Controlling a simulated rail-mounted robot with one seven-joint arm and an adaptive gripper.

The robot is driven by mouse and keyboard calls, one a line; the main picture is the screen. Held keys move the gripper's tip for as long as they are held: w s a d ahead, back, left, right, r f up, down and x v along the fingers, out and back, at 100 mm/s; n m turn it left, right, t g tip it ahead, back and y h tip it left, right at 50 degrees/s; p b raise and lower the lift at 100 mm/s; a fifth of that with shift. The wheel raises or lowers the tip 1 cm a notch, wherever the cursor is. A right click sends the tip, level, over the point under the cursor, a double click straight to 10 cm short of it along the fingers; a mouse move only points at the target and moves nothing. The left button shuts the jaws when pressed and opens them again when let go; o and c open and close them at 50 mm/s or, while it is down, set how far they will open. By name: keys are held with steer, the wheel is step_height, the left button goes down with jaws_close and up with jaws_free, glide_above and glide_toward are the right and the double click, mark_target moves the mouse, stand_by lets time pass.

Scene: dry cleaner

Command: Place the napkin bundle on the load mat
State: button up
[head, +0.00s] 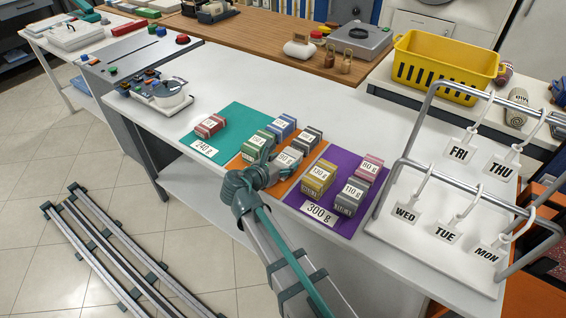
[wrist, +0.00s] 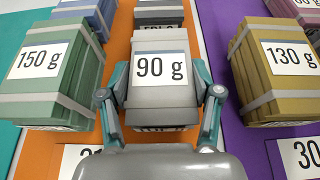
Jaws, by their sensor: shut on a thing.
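My gripper (head: 274,166) is over the orange mat (head: 283,187). In the wrist view its two fingers (wrist: 160,94) press on both sides of a light grey napkin bundle (wrist: 157,106) labelled 90 g. This bundle also shows in the head view (head: 290,157), partly hidden by my gripper. I cannot tell whether it is lifted or rests on the orange mat. The teal mat (head: 238,121), labelled 240 g, lies on the left with a red bundle (head: 210,126). The purple mat (head: 297,198), labelled 300 g, lies on the right. The orange mat's label is mostly hidden.
Green 150 g (head: 254,144), blue (head: 283,126) and dark grey (head: 311,135) bundles stand near the held one. Yellow 130 g (head: 319,175), grey 110 g (head: 350,197) and pink 80 g (head: 369,169) bundles stand on purple. A metal rack (head: 418,165) is right. Teal's back is clear.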

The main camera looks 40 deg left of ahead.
steer(key=shift+f, duration=0.1)
steer(key=o, duration=1.2)
steer(key=v, duration=1.2)
steer(key=shift+r+b, duration=0.2)
steer(key=shift+b, duration=0.2)
